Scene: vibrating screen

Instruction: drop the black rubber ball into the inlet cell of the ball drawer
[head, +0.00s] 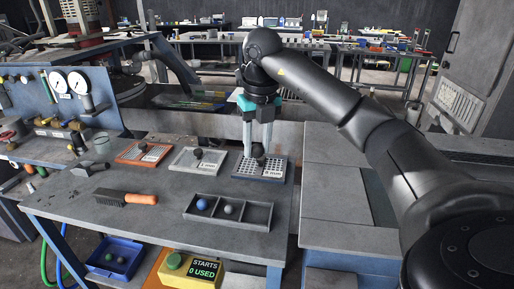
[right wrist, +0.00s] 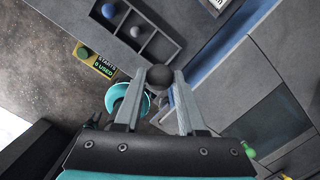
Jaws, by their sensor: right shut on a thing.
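The black rubber ball (right wrist: 160,77) is between the fingertips of my right gripper (right wrist: 158,84), which is shut on it. In the head view the right gripper (head: 258,150) hangs fingers-down, in line with the blue screen plate marked 8 mm; its height above the table is hard to tell. The ball drawer (head: 249,227) is a dark three-cell tray, in front and left of the gripper. A blue ball sits in its left cell and a grey ball in its middle cell; the right cell looks empty. The drawer also shows in the right wrist view (right wrist: 162,45). My left gripper is not in view.
Orange (head: 130,159), white (head: 184,165) and blue (head: 246,172) screen plates lie along the back of the table. A brush (head: 125,198) lies left of the drawer. A starts counter box (head: 205,270) and blue bin (head: 95,263) stand below.

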